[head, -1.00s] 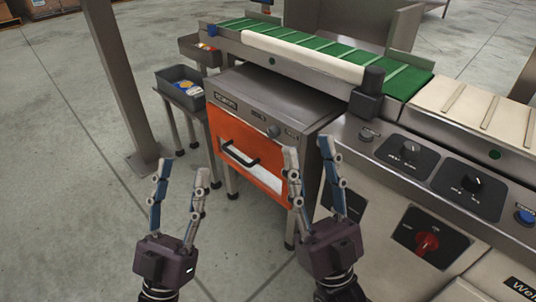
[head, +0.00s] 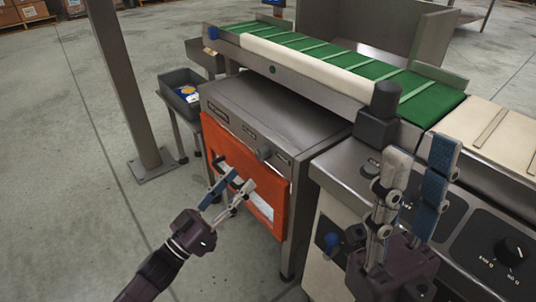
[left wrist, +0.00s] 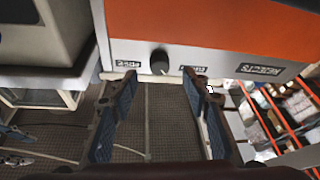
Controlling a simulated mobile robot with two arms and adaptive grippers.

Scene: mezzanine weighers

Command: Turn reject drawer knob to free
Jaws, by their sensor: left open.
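The reject drawer (head: 288,205) has an orange front and sits shut in a grey metal cabinet (head: 270,110). Its dark round knob (head: 264,153) is on the grey strip above the drawer. In the left wrist view the knob (left wrist: 159,60) shows between two labels; its setting is too small to read. My left gripper (head: 241,180) is open, in front of the drawer's handle area and below the knob, apart from the knob. In the left wrist view its open fingers (left wrist: 159,75) frame the knob. My right gripper (head: 420,155) is open and empty, over the control panel at right.
A green cleated conveyor (head: 345,66) runs above the cabinet, with a dark block-shaped post (head: 378,115) at its near edge. A grey bin (head: 183,95) stands on a stand left of the cabinet. A steel column (head: 125,90) rises at left. Floor in front is clear.

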